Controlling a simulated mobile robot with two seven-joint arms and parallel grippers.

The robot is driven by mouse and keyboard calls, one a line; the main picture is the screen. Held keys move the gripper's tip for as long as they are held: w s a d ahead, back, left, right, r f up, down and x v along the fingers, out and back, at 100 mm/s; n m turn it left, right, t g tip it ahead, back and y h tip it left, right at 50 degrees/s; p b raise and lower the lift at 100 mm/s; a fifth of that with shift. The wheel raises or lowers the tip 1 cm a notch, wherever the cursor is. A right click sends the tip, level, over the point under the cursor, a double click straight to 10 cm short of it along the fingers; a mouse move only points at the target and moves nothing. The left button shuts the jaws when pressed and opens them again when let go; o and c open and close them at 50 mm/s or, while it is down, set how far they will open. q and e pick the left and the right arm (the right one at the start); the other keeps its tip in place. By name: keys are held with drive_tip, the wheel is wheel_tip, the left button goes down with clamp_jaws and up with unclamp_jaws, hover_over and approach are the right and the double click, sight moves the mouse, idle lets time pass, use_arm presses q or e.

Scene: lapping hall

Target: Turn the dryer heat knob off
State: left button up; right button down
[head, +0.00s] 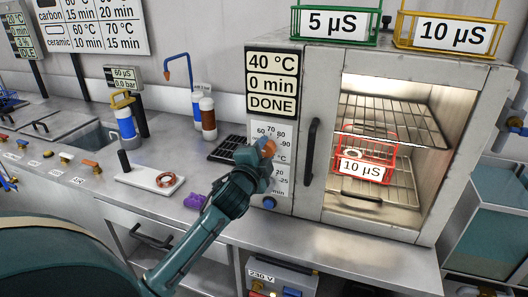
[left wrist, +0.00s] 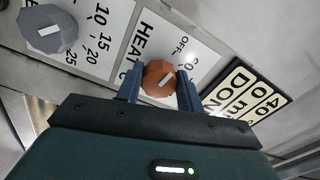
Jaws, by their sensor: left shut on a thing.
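The orange heat knob (head: 268,146) sits on the dryer's dial plate, left of the oven chamber. My left gripper (head: 262,153) reaches up to it and hides part of it. In the left wrist view, the blue fingers of my left gripper (left wrist: 159,88) stand on both sides of the heat knob (left wrist: 158,73) and are shut on it. A white mark shows on the knob face, and the word OFF is printed close by on the plate. The dryer display (head: 272,83) reads 40 °C, 0 min, DONE. My right gripper is not in view.
A grey timer knob (left wrist: 48,29) is beside the heat plate. The dryer chamber is lit, with a red basket (head: 363,160) marked 10 µS on a rack. Green (head: 335,40) and yellow (head: 450,46) baskets stand on top. A purple object (head: 194,201) lies on the counter.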

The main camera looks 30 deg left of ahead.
use_arm(q)
drive_tip(key=o, duration=1)
drive_tip(key=b+v, duration=0.1)
drive_tip(key=v, duration=1.2)
drive_tip(key=shift+b, duration=0.3)
drive_tip(key=shift+s+f, duration=0.1)
drive_tip(key=shift+f, duration=0.05)
